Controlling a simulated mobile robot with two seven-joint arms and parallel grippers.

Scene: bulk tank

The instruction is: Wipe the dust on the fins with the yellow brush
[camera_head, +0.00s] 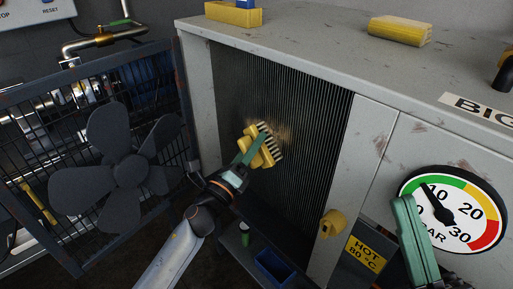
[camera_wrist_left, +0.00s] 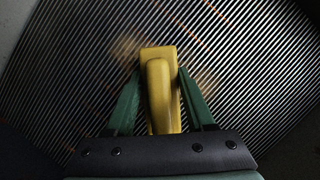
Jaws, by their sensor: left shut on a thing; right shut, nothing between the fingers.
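My left gripper (camera_head: 247,158) is shut on the brush's handle. The brush also shows in the left wrist view (camera_wrist_left: 160,62), between my green fingers, in front of the fins. A tan dust patch (camera_head: 284,131) shows just beside the bristles. In the left wrist view, dust (camera_wrist_left: 125,48) shows on both sides of the brush. Whether the bristles touch the fins I cannot tell. My right gripper (camera_head: 417,240) is shut and empty, in front of the gauge.
A grille door with a dark fan (camera_head: 130,170) stands open at the left. A yellow knob (camera_head: 333,223) sticks out at the right of the opening. A blue bin (camera_head: 276,267) is below.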

